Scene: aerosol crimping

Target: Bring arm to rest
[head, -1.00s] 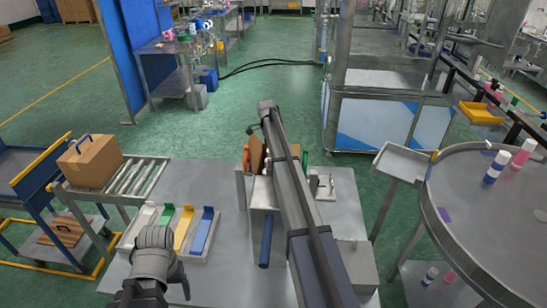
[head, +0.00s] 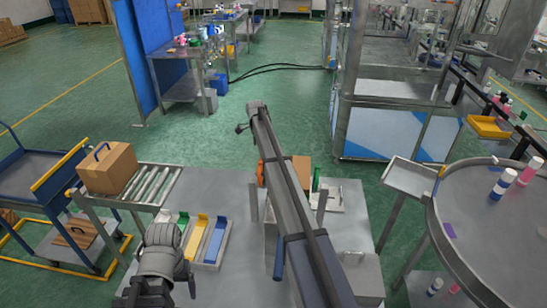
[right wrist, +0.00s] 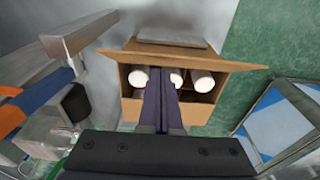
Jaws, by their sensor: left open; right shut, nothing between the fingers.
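My right arm reaches across the middle of the head view, above the steel table (head: 350,237); its gripper is hidden there. In the right wrist view my right gripper (right wrist: 163,75) is shut and empty. It shows in front of an open cardboard box (right wrist: 128,78) holding several white cylinders (right wrist: 202,80). I cannot tell whether its fingers touch the box. Part of a brown box (head: 301,170) shows beside the arm in the head view. My left gripper (head: 158,290) is open and empty at the lower left, near the table's front.
Colored trays (head: 197,240) lie on the table just beyond my left arm. A carton (head: 106,168) sits on a roller conveyor (head: 151,186) at left. A round steel table (head: 480,225) with bottles (head: 502,184) stands at right.

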